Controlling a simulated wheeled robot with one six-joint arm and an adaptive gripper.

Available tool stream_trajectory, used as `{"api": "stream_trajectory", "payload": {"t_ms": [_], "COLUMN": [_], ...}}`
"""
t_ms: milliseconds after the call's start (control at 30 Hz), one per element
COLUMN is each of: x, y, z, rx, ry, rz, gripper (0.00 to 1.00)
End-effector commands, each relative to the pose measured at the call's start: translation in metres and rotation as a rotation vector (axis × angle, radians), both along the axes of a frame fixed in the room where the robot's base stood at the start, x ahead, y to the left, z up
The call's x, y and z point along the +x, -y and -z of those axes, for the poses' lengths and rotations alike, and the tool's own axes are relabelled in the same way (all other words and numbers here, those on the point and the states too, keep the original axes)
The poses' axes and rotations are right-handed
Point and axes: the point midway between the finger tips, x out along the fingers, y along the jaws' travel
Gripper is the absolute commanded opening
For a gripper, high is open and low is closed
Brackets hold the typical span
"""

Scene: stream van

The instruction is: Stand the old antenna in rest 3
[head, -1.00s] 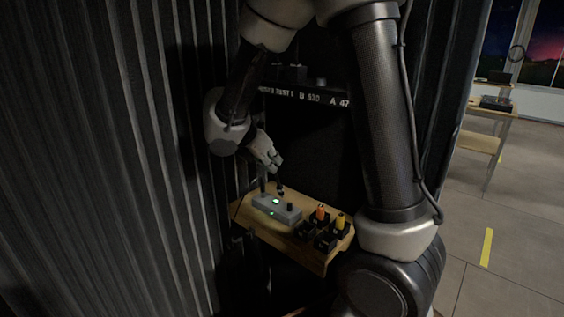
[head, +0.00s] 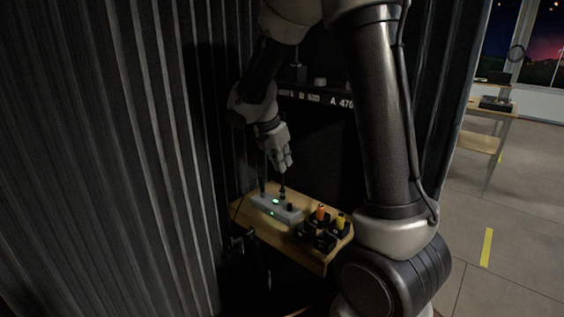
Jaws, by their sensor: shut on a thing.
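My gripper (head: 284,166) points down over the wooden shelf and is shut on a thin dark antenna (head: 282,188). The antenna's lower end is at or just above the grey box (head: 290,216); I cannot tell whether they touch. The box has lit green spots and a dark knob. Another thin dark upright rod (head: 262,172) stands at the box's left end. Black rests stand on the shelf's right side, one with an orange-topped piece (head: 320,213) and one with a yellow-topped piece (head: 340,220). The front rests (head: 318,239) look empty in the dark. I cannot read rest numbers.
The wooden shelf (head: 250,224) is small, with a dark wall behind it. A lettered rail (head: 318,97) runs above, partly hidden by my arm. Ribbed dark panels (head: 110,160) close off the left. Open floor and a table (head: 482,143) lie at the right.

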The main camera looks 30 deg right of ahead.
Motion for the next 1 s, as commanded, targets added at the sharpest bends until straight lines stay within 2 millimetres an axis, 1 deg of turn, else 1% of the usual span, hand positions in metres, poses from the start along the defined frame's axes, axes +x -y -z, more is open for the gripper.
{"api": "stream_trajectory", "payload": {"t_ms": [100, 133, 200, 233, 567, 667, 767, 867, 1000], "x": [0.000, 0.000, 0.000, 0.000, 0.000, -0.001, -0.003, -0.006, -0.022], "y": [0.000, 0.000, 0.000, 0.000, 0.000, -0.003, -0.010, -0.019, -0.055], "z": [0.003, 0.003, 0.003, 0.003, 0.000, -0.008, -0.025, -0.048, -0.047], "rx": [0.000, -0.001, -0.001, -0.001, -0.001, -0.001, 0.000, 0.001, -0.001], "ry": [-0.001, -0.001, -0.001, -0.001, 0.000, 0.002, 0.005, 0.007, -0.002], "rz": [-0.001, -0.001, -0.001, -0.001, 0.000, -0.001, -0.002, -0.003, -0.009], "gripper": [0.00, 0.12, 0.25, 0.28, 0.28, 0.28, 0.28, 0.28, 0.28]}}
